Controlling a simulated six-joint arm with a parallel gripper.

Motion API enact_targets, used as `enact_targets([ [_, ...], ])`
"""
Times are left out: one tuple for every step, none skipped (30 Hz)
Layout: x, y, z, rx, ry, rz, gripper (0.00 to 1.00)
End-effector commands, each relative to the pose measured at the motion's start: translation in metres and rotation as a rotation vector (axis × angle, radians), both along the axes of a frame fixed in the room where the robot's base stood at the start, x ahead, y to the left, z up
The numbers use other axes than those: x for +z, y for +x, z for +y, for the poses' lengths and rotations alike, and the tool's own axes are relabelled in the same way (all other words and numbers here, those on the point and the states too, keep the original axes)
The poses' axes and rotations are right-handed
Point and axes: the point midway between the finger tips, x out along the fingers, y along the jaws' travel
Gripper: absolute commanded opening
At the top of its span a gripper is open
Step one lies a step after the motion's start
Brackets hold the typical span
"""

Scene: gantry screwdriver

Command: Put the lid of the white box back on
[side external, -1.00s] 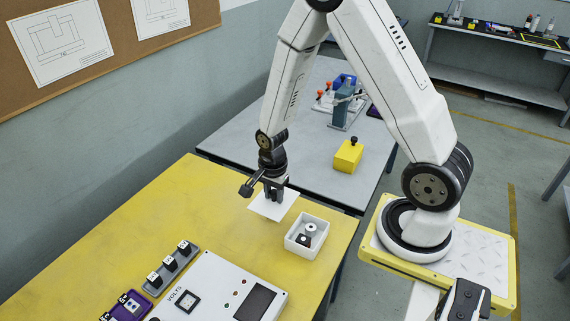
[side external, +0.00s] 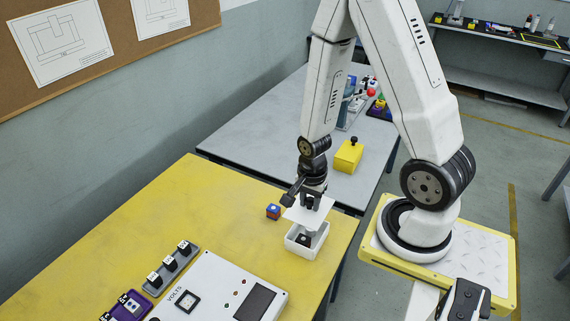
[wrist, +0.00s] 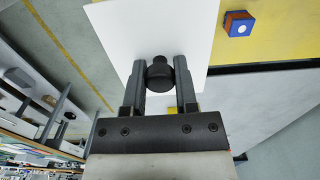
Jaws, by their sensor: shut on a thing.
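The white box (side external: 293,241) stands open on the yellow table, with a dark item and a pale item partly visible inside. My gripper (side external: 309,205) is above it, shut on the black knob (wrist: 160,76) of the white lid (side external: 297,213). The lid is held above the box, apart from it as far as I can tell, and hides part of the opening. In the wrist view the lid (wrist: 125,35) spreads beyond the fingers, and the knob sits between both fingertips.
A small blue and red block (side external: 273,211) lies on the yellow table (side external: 200,215), left of the box. A yellow block with a black knob (side external: 348,156) stands on the grey table behind.

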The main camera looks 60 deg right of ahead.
Motion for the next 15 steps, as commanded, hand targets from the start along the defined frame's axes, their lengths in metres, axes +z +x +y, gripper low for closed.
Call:
enact_targets([
  [-0.002,0.000,0.000,0.000,0.001,0.001,0.00],
  [-0.003,0.000,0.000,0.000,0.001,0.002,0.00],
  [-0.005,0.000,0.000,0.000,0.001,0.002,0.00],
  [-0.007,0.000,0.000,0.000,0.001,0.002,0.00],
  [-0.008,0.000,0.000,0.000,0.001,0.002,0.00],
  [-0.010,0.000,0.000,0.000,0.001,0.002,0.00],
  [-0.012,0.000,0.000,0.000,0.001,0.002,0.00],
  [-0.014,0.000,0.000,-0.001,0.001,0.002,0.00],
  [-0.017,0.000,0.000,-0.001,0.002,0.003,0.00],
  [-0.019,0.000,0.000,-0.001,0.002,0.004,0.00],
  [-0.021,0.000,0.000,-0.001,0.002,0.003,0.00],
  [-0.024,0.000,0.000,-0.001,0.001,0.003,0.00],
  [-0.026,-0.001,0.000,-0.001,0.002,0.004,0.00],
  [-0.028,-0.001,0.000,-0.001,0.002,0.004,0.00],
  [-0.031,0.000,0.000,0.001,0.001,0.003,0.00],
])
